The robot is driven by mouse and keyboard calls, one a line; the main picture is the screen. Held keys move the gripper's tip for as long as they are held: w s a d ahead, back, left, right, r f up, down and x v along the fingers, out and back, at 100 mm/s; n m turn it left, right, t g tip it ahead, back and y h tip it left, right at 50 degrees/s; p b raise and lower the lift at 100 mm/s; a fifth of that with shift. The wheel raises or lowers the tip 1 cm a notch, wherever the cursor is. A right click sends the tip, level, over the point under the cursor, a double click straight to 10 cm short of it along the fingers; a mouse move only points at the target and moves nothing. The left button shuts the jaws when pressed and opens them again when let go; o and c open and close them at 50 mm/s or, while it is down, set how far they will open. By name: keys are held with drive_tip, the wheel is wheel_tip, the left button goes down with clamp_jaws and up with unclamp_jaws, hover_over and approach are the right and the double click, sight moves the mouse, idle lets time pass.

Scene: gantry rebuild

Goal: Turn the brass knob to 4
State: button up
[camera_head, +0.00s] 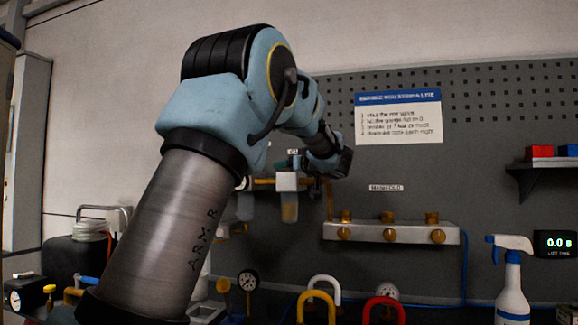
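Several brass knobs show on the pale manifold block (410,232) on the back panel. A left brass knob (344,233), a middle brass knob (389,235) and a right brass knob (438,236) are on its front, with brass fittings along its top. I cannot tell which one the task means, and no dial numbers are readable. The arm's dark end, my gripper (338,162), appears up and left of the manifold, apart from the knobs in the picture. Its fingers are too small and dark to read.
A filter unit (288,182) with amber pipes is partly behind the arm. Below are a gauge (248,280), a yellow-handled shackle (316,305), a red one (384,308) and a spray bottle (512,285). A shelf (545,165) juts out at right.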

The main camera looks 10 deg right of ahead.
clamp_jaws()
idle(0.5)
